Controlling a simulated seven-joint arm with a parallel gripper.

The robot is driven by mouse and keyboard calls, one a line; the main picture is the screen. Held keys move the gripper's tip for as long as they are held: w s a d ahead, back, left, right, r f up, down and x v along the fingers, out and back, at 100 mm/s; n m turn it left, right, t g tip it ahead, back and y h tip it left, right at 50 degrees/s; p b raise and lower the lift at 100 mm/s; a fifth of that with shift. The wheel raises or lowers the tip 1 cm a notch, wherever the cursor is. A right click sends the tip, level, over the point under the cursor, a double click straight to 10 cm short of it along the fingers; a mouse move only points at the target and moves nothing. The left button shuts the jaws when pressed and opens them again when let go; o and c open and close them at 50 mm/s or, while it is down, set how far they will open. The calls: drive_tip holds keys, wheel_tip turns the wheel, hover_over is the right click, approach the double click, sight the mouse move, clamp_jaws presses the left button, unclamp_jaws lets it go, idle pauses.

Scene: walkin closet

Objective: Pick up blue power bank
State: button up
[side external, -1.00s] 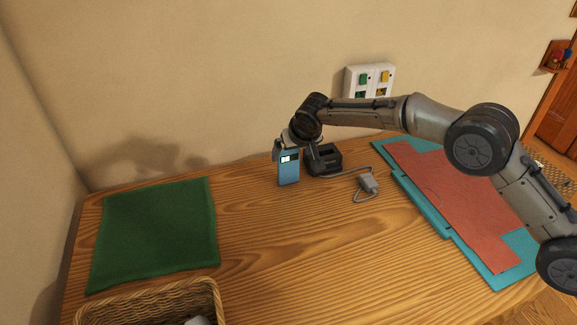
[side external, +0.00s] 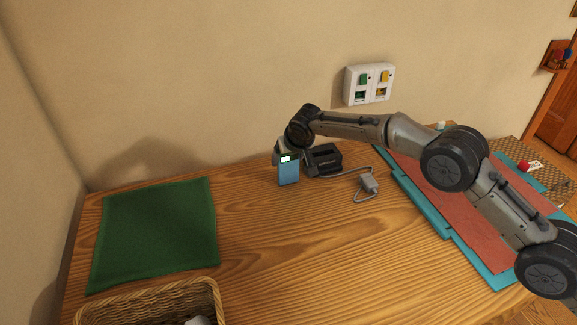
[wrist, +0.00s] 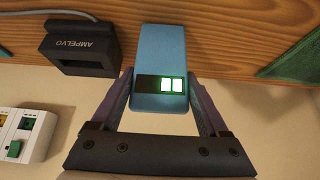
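In the wrist view the power bank (wrist: 160,60) lies between the two fingers of my gripper (wrist: 162,90), one on each side. Narrow gaps show between the fingers and its sides, so my gripper looks open around it; contact at the fingertips is hard to judge. In the side view my gripper (side external: 282,154) is behind the power bank's top and partly hidden by it.
The dark charger block (side external: 324,158) stands close to the right, its cable leading to a grey plug (side external: 369,184). A green cloth (side external: 155,233) lies left, a wicker basket (side external: 150,302) front left. A red and teal mat (side external: 440,225) lies right. The middle table is clear.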

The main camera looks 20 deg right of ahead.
drive_tip(key=c, duration=0.6)
drive_tip(key=shift+c, duration=0.2)
drive_tip(key=shift+r, duration=0.1)
